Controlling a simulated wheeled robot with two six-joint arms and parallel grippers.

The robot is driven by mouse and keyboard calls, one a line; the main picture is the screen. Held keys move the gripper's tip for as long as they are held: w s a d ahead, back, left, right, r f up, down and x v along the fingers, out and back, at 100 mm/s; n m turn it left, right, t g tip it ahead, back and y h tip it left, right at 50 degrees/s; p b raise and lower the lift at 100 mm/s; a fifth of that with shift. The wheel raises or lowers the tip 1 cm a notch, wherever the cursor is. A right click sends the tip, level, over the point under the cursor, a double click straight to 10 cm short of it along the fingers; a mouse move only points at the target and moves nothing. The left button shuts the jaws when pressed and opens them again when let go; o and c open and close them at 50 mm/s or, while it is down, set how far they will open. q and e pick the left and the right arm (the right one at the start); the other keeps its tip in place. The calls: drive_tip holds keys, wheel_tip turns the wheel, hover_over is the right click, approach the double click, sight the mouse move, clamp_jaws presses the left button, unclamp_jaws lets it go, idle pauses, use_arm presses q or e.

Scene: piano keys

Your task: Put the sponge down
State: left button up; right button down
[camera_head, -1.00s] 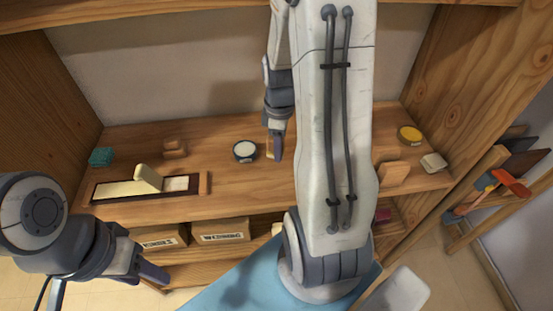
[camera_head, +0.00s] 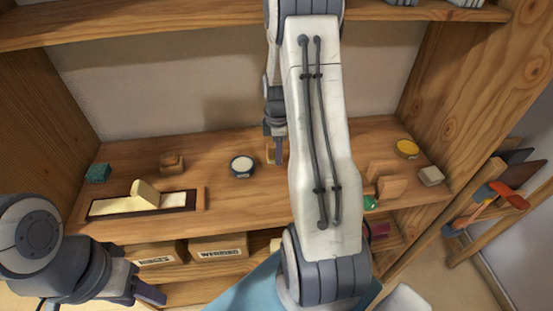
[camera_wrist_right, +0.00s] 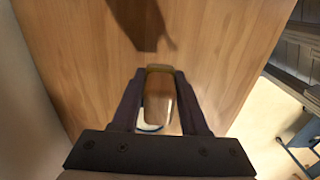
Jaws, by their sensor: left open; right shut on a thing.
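A tan-brown block with a rounded face, taken to be the sponge (camera_wrist_right: 160,100), sits between the fingers of my right gripper (camera_wrist_right: 158,76) in the right wrist view. In the head view my right gripper (camera_head: 277,151) points down over the back of the wooden shelf board, and a small part of the sponge (camera_head: 270,153) shows beside its fingers. Whether the sponge touches the board is hard to tell. My left gripper (camera_head: 147,292) is open and empty, low at the left, in front of the shelf.
A round white-topped tin (camera_head: 243,166) stands left of my right gripper. Further left are a dark-framed tray (camera_head: 108,207) with a cream block (camera_head: 145,192), a brown block (camera_head: 172,163) and a teal block (camera_head: 98,173). Wooden blocks (camera_head: 391,187) and a yellow tin (camera_head: 406,148) stand right.

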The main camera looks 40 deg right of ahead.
sight(276, 168)
drive_tip(key=shift+w+f, duration=0.2)
drive_tip(key=shift+w, duration=0.05)
drive_tip(key=shift+f+p, duration=0.4)
drive_tip(key=shift+f, duration=1.5)
drive_tip(key=shift+f, duration=0.2)
drive_tip(key=shift+c, duration=2.1)
unclamp_jaws()
